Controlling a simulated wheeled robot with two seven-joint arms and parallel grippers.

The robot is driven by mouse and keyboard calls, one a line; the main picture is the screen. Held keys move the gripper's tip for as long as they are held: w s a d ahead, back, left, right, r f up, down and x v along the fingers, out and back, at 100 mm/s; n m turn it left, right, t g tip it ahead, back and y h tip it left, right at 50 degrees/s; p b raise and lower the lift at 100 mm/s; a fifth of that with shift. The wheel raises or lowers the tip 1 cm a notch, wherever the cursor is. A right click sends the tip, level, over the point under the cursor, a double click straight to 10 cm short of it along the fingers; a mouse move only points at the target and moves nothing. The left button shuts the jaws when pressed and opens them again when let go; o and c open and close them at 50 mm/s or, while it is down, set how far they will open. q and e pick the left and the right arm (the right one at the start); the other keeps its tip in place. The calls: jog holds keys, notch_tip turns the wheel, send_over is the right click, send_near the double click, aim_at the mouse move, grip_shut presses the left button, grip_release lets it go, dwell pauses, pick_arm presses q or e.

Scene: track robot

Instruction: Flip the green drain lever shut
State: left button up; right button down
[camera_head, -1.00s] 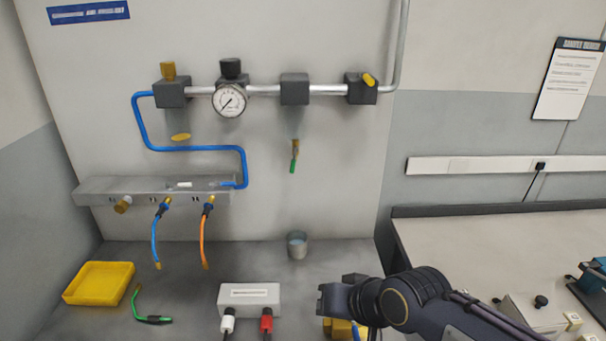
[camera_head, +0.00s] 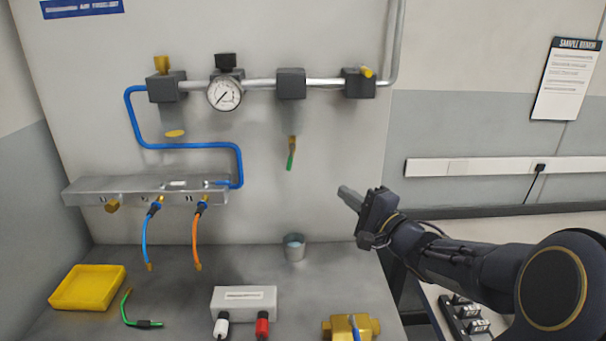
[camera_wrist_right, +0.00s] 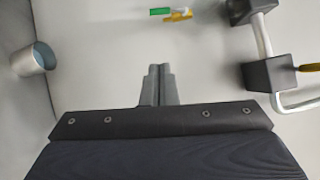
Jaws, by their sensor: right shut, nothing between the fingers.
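The green drain lever (camera_head: 290,161) hangs down from a small brass valve (camera_head: 292,143) in front of the pale back panel, below a dark block on the pipe. The lever also shows in the right wrist view (camera_wrist_right: 160,12), next to the brass valve (camera_wrist_right: 179,15). My right gripper (camera_head: 343,192) is to the right of the lever and lower, apart from it. Its fingers are closed together and empty, and they also show in the right wrist view (camera_wrist_right: 160,70). My left gripper does not show.
A metal cup (camera_head: 294,247) stands on the bench below the lever. A pressure gauge (camera_head: 224,94) and a yellow-handled valve (camera_head: 362,82) sit on the pipe above. A yellow tray (camera_head: 88,288), a white box (camera_head: 244,300) and a brass fitting (camera_head: 350,327) are on the bench. The panel around the lever is clear.

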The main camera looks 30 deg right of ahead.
dwell(0.3)
jog(key=p, duration=0.2)
send_near(290, 157)
jog(key=w+d+f, duration=0.3)
jog(key=w+d, duration=0.1)
jog(key=shift+w+a+r, duration=0.25)
jog(key=shift+w+a, duration=0.45)
jog(key=shift+w+a+r, duration=0.3)
jog(key=shift+w+a, duration=0.35)
jog(key=shift+w, duration=0.1)
jog(key=shift+w+a+f+m+t+b, duration=0.15)
jog(key=shift+m+t+b, duration=0.2)
jog(key=shift+b, duration=0.2)
